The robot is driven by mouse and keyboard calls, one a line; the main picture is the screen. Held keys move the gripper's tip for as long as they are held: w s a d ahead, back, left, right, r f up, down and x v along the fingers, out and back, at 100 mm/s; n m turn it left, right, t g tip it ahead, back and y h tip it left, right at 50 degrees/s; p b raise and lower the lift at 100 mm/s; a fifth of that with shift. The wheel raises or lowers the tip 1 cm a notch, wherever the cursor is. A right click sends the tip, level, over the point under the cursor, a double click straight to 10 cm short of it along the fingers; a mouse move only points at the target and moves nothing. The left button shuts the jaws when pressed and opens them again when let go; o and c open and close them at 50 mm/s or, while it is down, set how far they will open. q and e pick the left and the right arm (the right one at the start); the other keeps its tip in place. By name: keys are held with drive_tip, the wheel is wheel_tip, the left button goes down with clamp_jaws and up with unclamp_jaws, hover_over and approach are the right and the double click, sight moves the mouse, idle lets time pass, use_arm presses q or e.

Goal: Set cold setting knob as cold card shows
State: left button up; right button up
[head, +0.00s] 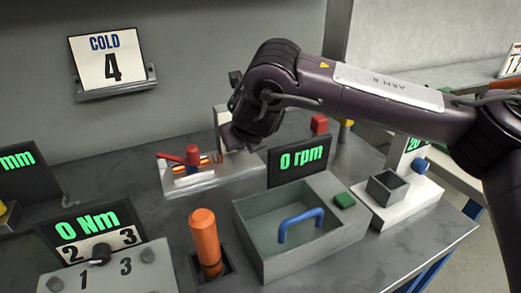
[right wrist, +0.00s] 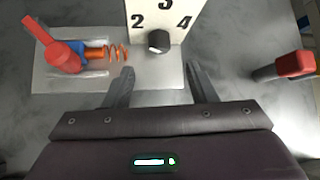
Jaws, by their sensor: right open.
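The cold card (head: 111,60) on the back wall reads "COLD 4". In the right wrist view, a dark round knob (right wrist: 158,40) sits on a white upright panel (right wrist: 178,12) marked 2, 3 and 4, with the 3 cut off at the top. Which number the knob points at cannot be told. My right gripper (right wrist: 159,70) is open and empty, its fingers spread to either side below the knob and apart from it. In the head view my right gripper (head: 240,138) covers most of that panel (head: 221,116). My left gripper is out of view.
A red-handled clamp with a copper spring (right wrist: 85,50) stands left of the knob. A red-ended part (right wrist: 293,66) is at the right.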

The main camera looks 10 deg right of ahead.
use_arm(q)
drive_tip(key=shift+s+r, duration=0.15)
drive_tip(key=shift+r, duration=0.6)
use_arm(e)
drive_tip(key=x, duration=0.7)
drive_tip(key=shift+w+f, duration=0.25)
drive_tip(key=shift+w, duration=0.05)
drive_tip(key=c, duration=1)
drive_tip(key=shift+d+f+m+g+y, duration=0.15)
drive_tip(key=shift+d+m+g+y, duration=0.15)
drive_tip(key=shift+m+y, duration=0.35)
drive_tip(key=shift+y+b, duration=0.3)
drive_tip(key=shift+y, duration=0.25)
drive_tip(key=shift+o, duration=0.2)
drive_tip(key=shift+m+g+y, duration=0.4)
drive_tip(key=shift+m+y, duration=0.15)
drive_tip(key=shift+y, duration=0.35)
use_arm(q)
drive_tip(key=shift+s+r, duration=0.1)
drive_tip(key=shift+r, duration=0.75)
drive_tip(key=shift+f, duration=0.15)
use_arm(e)
drive_tip(key=o, duration=1)
drive_tip(key=shift+c, duration=0.2)
